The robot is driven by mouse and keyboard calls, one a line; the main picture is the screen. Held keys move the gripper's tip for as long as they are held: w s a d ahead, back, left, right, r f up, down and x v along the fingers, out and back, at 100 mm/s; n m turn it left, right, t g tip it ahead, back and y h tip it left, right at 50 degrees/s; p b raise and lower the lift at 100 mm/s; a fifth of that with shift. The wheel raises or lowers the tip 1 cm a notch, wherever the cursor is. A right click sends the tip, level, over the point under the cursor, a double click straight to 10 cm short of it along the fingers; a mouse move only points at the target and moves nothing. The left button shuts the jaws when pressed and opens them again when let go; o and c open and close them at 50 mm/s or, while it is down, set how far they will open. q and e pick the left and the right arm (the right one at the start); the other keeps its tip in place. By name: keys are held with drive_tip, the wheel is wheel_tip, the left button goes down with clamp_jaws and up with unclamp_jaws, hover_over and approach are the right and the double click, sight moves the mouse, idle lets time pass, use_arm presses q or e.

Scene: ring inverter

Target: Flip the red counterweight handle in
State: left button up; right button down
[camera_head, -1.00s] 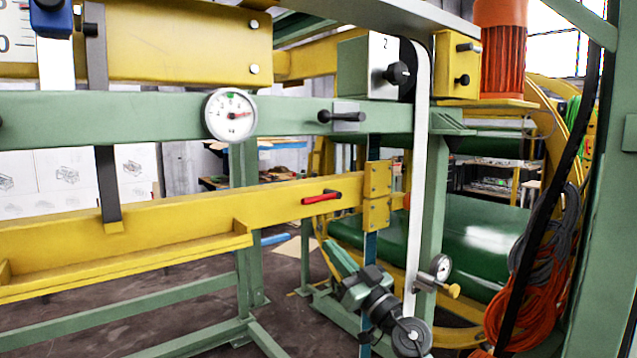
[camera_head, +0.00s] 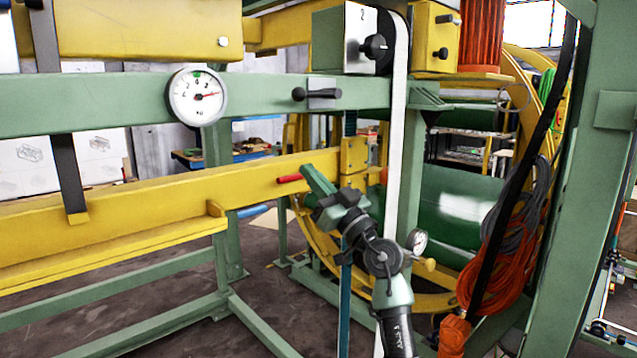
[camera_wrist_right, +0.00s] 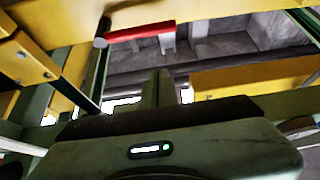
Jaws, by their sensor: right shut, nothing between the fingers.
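The red counterweight handle (camera_head: 289,179) is on the front face of the yellow beam (camera_head: 130,195) in the head view. Only its left end shows there; my right gripper hides the rest. In the right wrist view the red handle (camera_wrist_right: 140,32) lies sideways above the fingertips, with a dark pivot (camera_wrist_right: 101,36) at its left end. My right gripper (camera_head: 312,178) is shut and empty, its fingers pointing up and left, just in front of and beside the handle. In the wrist view a gap shows between the fingertips (camera_wrist_right: 158,75) and the handle. My left gripper is not in view.
A round dial gauge (camera_head: 197,97) and a black lever (camera_head: 317,94) sit on the green beam (camera_head: 110,108) above. A white belt (camera_head: 396,130) and a green post (camera_head: 411,170) stand right of the gripper. Orange cables (camera_head: 497,270) hang further right.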

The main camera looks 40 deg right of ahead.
sight(297, 177)
drive_tip(key=shift+h, duration=0.3)
drive_tip(key=w, duration=0.2)
drive_tip(key=w+f+b, duration=0.1)
drive_tip(key=w, duration=0.2)
drive_tip(key=shift+w+a+f, duration=0.1)
drive_tip(key=shift+a+f, duration=0.05)
drive_tip(key=shift+f, duration=0.05)
